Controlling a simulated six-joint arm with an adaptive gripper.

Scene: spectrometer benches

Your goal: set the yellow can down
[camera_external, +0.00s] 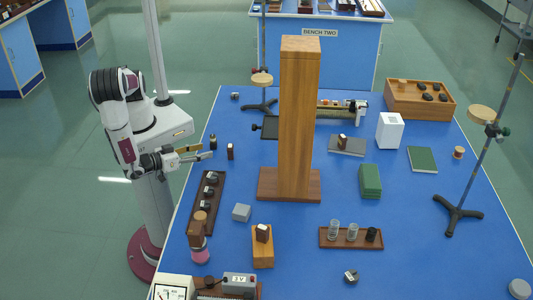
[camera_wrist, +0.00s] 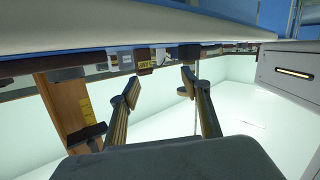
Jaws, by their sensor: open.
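I cannot make out a yellow can in either view. My gripper (camera_external: 205,151) is at the left edge of the blue bench, with its fingers pointing right. In the wrist view my gripper (camera_wrist: 160,82) has its two fingers spread apart, with nothing held between them. A small black cylinder (camera_external: 213,142) stands on the bench close to the fingertips. A small brown block (camera_external: 230,152) stands just to the right of it. In the tilted-over wrist view, a brown block with a yellow patch (camera_wrist: 145,86) shows beyond the fingers.
A tall wooden column (camera_external: 299,120) stands mid-bench. A dark rack (camera_external: 219,186) with several black-and-white pieces lies near the left edge, in front of my gripper. A grey block (camera_external: 242,213) and a wooden block (camera_external: 263,252) stand nearby.

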